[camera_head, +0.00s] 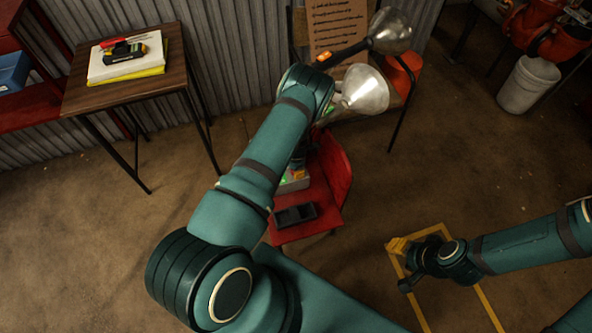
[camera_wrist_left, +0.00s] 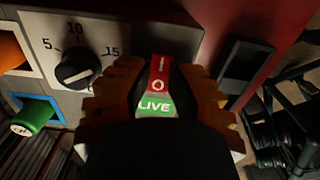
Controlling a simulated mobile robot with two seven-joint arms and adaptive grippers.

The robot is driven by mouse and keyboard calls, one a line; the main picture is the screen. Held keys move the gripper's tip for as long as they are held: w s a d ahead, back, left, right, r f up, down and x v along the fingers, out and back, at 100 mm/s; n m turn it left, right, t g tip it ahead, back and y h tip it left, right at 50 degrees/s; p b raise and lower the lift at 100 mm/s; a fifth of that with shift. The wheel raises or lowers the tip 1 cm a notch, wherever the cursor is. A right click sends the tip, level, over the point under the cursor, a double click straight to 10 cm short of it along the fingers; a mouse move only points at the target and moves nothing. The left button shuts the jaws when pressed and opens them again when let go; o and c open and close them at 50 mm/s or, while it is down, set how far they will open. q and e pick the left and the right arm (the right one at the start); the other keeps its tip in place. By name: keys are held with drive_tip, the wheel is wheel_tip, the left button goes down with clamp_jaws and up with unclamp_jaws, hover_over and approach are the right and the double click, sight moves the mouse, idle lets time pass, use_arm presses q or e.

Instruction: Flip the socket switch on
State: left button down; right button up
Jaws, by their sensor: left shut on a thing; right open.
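The socket switch (camera_wrist_left: 158,85) is a rocker marked I and O on red, with a green LIVE label below, in the left wrist view. It sits on a grey box (camera_wrist_left: 120,35), which also shows partly in the head view (camera_head: 291,184) behind my left arm. My left gripper (camera_wrist_left: 163,88) has its orange-brown fingers on either side of the switch and is shut on it. In the head view that gripper is mostly hidden by my arm. My right gripper (camera_head: 403,264) is open and empty, low over the floor at the right, away from the box.
A dial (camera_wrist_left: 80,70) marked 5, 10, 15 and a blue-edged socket with a green part (camera_wrist_left: 30,118) are left of the switch. The box stands on a red chair (camera_head: 338,165) beside a dark tray (camera_head: 296,215). Lamps (camera_head: 365,90) stand behind. The front floor is open.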

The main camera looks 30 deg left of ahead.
use_arm(q)
drive_tip(key=shift+s+d+f+g, duration=0.1)
drive_tip(key=shift+s+f+g, duration=0.05)
drive_tip(key=shift+s+g, duration=0.15)
drive_tip(key=c, duration=0.8)
unclamp_jaws()
drive_tip(key=shift+w, duration=0.2)
drive_tip(key=shift+s+t+h, duration=0.15)
drive_tip(key=shift+t+h, duration=0.15)
drive_tip(key=shift+t, duration=0.1)
drive_tip(key=shift+a+t, duration=0.2)
drive_tip(key=shift+t, duration=0.1)
drive_tip(key=shift+s+t+h, duration=0.15)
drive_tip(key=shift+t+h, duration=0.45)
drive_tip(key=shift+h, duration=0.1)
